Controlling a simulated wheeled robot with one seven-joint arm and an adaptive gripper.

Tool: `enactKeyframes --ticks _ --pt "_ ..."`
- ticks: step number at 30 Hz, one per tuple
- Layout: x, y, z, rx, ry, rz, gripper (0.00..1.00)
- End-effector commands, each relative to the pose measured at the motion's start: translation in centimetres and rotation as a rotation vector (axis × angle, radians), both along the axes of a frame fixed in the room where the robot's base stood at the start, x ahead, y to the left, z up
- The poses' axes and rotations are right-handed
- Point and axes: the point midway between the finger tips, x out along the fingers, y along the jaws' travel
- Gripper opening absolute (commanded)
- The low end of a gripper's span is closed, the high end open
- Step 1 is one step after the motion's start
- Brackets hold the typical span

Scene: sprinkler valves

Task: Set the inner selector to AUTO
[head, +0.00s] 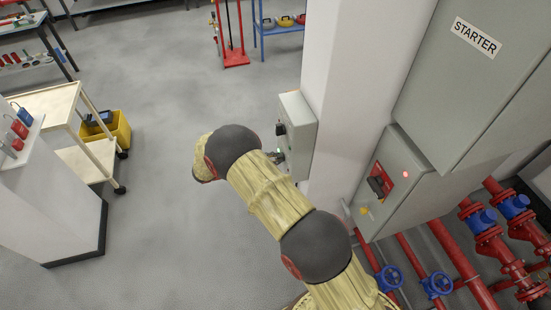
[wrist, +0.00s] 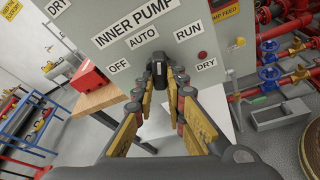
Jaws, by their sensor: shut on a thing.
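The inner pump panel (wrist: 225,35) fills the upper middle of the wrist view, with OFF, AUTO and RUN labels around its selector. The dark inner selector (wrist: 154,54) sits between the fingertips of my gripper (wrist: 160,72), which is shut on it. The visible end of the selector points up, roughly toward the AUTO label (wrist: 143,38); the fingers hide part of it, so its exact angle is hard to tell. In the head view, a grey box (head: 301,118) hangs on the white pillar. My arm ends at it and hides most of the gripper.
A red lamp (wrist: 202,54) marked DRY is right of the selector. In the head view, the starter cabinet (head: 450,90) and red pipes (head: 455,270) with blue valves stand right. A cream trolley (head: 50,100) and yellow bin (head: 119,130) stand left. The middle floor is clear.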

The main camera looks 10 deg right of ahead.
Motion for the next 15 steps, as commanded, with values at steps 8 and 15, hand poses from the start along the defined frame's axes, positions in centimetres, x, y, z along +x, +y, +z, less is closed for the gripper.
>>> enactKeyframes --ticks 8,15 --pt "-0.04 -0.02 -0.03 -0.009 0.064 -0.001 0.0" --pt "-0.08 -0.04 -0.11 -0.037 0.272 -0.001 0.0"
